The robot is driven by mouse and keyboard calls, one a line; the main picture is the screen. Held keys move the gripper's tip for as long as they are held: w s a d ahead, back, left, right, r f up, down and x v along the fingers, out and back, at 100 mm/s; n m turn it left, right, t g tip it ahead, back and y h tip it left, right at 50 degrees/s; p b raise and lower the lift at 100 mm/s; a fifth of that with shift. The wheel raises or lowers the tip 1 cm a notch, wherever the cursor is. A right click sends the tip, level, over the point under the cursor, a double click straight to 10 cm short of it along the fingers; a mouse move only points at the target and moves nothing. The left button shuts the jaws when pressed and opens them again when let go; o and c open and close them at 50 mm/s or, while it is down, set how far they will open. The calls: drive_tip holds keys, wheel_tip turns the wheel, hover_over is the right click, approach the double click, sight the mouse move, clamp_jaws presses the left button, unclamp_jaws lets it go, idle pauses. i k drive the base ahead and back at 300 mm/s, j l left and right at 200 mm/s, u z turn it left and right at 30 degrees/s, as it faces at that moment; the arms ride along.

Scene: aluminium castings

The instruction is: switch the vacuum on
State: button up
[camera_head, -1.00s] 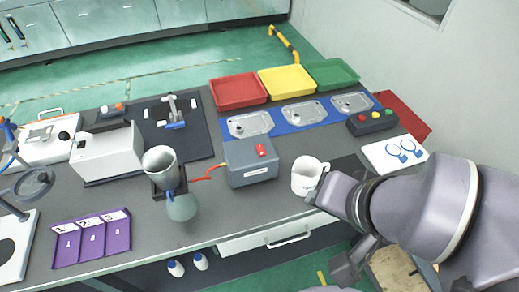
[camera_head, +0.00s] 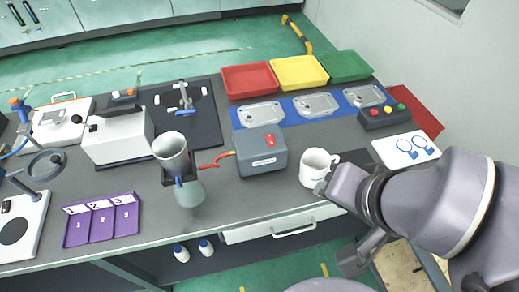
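The vacuum unit is a grey box (camera_head: 259,158) with a small label on its front, near the middle of the bench. A red switch (camera_head: 270,140) sits on its top; its on or off position is too small to read. My gripper (camera_head: 335,222) is at the bench's front edge, right of the box and close to a white mug (camera_head: 315,167). It is apart from the switch, and its finger opening is unclear.
Red (camera_head: 249,81), yellow (camera_head: 299,73) and green (camera_head: 345,66) trays stand behind metal castings on a blue mat (camera_head: 291,110). A button box (camera_head: 384,117) is at the right. The mug stands between my gripper and the vacuum box.

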sight(270, 138)
drive_tip(key=i+u, duration=0.2)
drive_tip(key=u, duration=0.15)
drive_tip(key=i+u, duration=0.3)
drive_tip(key=k, duration=0.15)
